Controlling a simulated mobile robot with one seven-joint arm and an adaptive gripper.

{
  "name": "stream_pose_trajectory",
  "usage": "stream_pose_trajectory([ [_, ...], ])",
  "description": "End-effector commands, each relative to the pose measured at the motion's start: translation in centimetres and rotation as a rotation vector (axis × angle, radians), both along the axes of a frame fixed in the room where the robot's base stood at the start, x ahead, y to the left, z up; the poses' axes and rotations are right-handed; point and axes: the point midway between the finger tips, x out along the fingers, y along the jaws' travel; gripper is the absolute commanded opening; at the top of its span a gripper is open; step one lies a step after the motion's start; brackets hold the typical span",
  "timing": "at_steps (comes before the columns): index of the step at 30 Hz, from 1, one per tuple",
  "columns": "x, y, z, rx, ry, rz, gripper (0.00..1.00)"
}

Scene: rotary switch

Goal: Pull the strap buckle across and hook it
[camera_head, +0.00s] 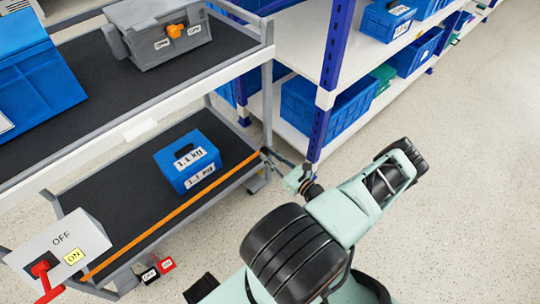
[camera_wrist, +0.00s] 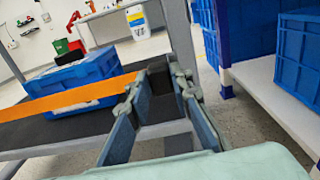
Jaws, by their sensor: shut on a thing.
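An orange strap (camera_head: 170,218) runs taut across the front of the cart's lower shelf, from the switch box end to the right post. It also shows in the wrist view (camera_wrist: 70,95), coming from the left to my fingertips. My gripper (camera_head: 268,154) is at the strap's right end, close beside the right post. I cannot make out a hook or whether the buckle touches one.
A blue crate (camera_head: 188,160) labelled 1.1 kg sits on the lower shelf behind the strap. A grey switch box (camera_head: 62,245) with a red lever stands front left. The cart post (camera_head: 267,105) and blue shelf upright (camera_head: 335,50) are near my gripper. The floor at right is clear.

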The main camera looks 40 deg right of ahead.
Motion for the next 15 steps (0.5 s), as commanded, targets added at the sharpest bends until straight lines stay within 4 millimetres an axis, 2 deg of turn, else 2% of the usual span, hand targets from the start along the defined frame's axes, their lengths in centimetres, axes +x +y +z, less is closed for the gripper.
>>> stream_pose_trajectory([
  [6,0.15,-0.57,0.11,-0.004,-0.001,-0.010,0.00],
  [7,0.15,-0.59,0.11,-0.004,-0.001,-0.011,0.21],
  [12,0.10,-0.57,0.10,-0.004,-0.001,-0.010,0.38],
  [15,0.07,-0.47,0.08,-0.003,-0.001,-0.008,0.38],
])
